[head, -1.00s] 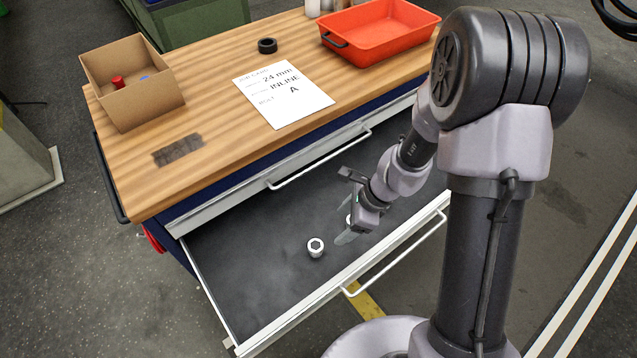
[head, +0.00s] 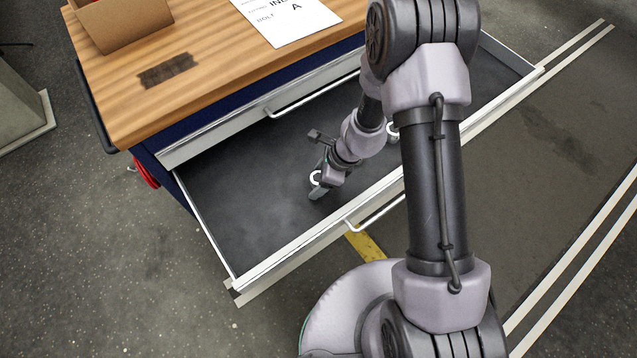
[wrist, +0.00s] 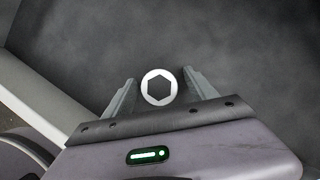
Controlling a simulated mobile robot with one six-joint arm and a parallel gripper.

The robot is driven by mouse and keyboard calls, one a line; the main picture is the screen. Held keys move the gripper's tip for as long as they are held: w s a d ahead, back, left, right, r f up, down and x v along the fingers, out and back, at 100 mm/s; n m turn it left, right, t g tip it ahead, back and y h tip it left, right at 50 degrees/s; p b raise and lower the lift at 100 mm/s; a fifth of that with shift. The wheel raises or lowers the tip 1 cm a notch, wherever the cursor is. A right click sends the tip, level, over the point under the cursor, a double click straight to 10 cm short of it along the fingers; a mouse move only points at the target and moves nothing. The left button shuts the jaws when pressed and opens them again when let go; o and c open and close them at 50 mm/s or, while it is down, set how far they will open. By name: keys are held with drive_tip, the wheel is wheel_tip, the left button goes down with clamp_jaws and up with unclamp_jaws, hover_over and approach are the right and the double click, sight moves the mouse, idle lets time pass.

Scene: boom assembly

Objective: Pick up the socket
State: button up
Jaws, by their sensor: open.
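The socket (wrist: 158,87) is a pale ring with a dark hexagonal hole, facing up in the wrist view. It stands on the dark drawer floor, and in the head view the socket (head: 315,177) is partly covered by my gripper. My gripper (wrist: 160,76) is open, with one finger on each side of the socket and a visible gap on both sides. In the head view my gripper (head: 317,187) is low inside the drawer. Whether the fingertips touch the drawer floor cannot be told.
The open drawer (head: 235,200) has a pale front wall and a handle (head: 375,215). Another pale round piece (head: 392,132) shows beside my arm, partly hidden. The wooden bench top (head: 210,50) is above, with a cardboard box (head: 125,25) and a paper card (head: 290,20).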

drive_tip(key=shift+r, duration=0.15)
clamp_jaws()
